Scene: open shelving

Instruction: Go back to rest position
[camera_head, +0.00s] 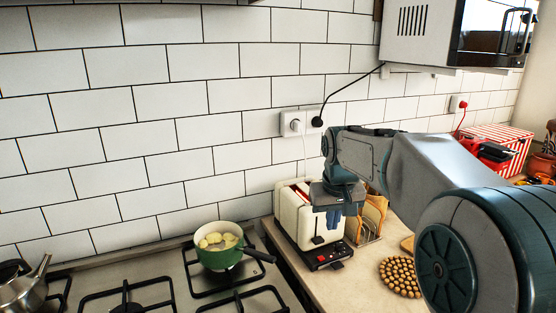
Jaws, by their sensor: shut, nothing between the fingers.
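My arm reaches in from the right side of the head view. My gripper (334,218) points down in front of the cream toaster (294,212), overlapping it in the picture. Its fingers are together and hold nothing. I cannot tell whether the gripper touches the toaster. The toaster stands on the counter and has a dark base with a red button; part of it is hidden behind my gripper.
A green pot (219,257) with pale round pieces sits on the hob at lower left. A metal kettle (20,285) is at the left edge. A round beaded trivet (401,277) lies on the counter. A microwave (415,35) is mounted above; a striped box (497,140) stands farther right.

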